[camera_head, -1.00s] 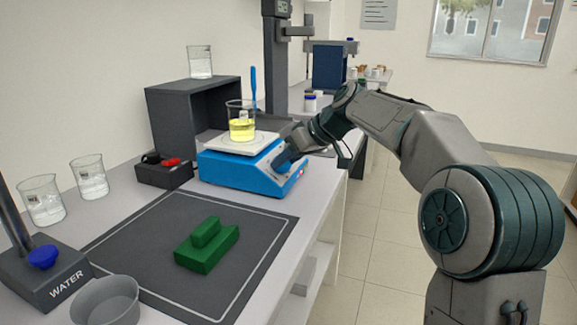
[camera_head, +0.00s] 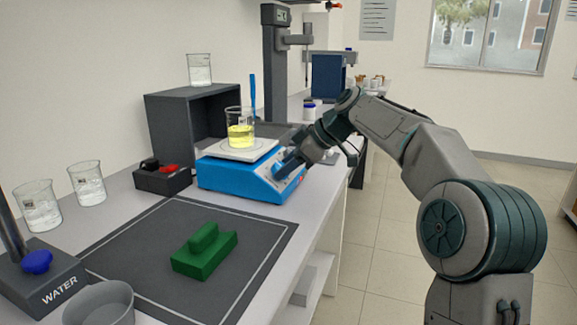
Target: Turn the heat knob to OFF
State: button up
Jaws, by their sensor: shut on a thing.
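The blue hotplate (camera_head: 232,181) stands on the bench with its front panel facing right. A beaker of yellow liquid (camera_head: 240,136) with a blue rod in it stands on the white top plate (camera_head: 238,153). My gripper (camera_head: 282,163) is at the front panel and shut on the heat knob. The fingers cover the knob, so its pointer and markings cannot be read. No red light shows on the panel.
A green block (camera_head: 203,255) lies on the dark mat (camera_head: 135,240). A small black box with a red switch (camera_head: 163,179) is left of the hotplate. Two beakers (camera_head: 87,183) and a WATER stand (camera_head: 45,280) are at the left. The floor right of the bench is clear.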

jog(key=shift+s+f, duration=0.1)
jog(key=o, duration=1)
jog(key=shift+d+r, duration=0.2)
jog(key=shift+r, duration=0.15)
jog(key=p+v, duration=0.3)
jog(key=v, duration=1)
jog(key=shift+s, duration=0.1)
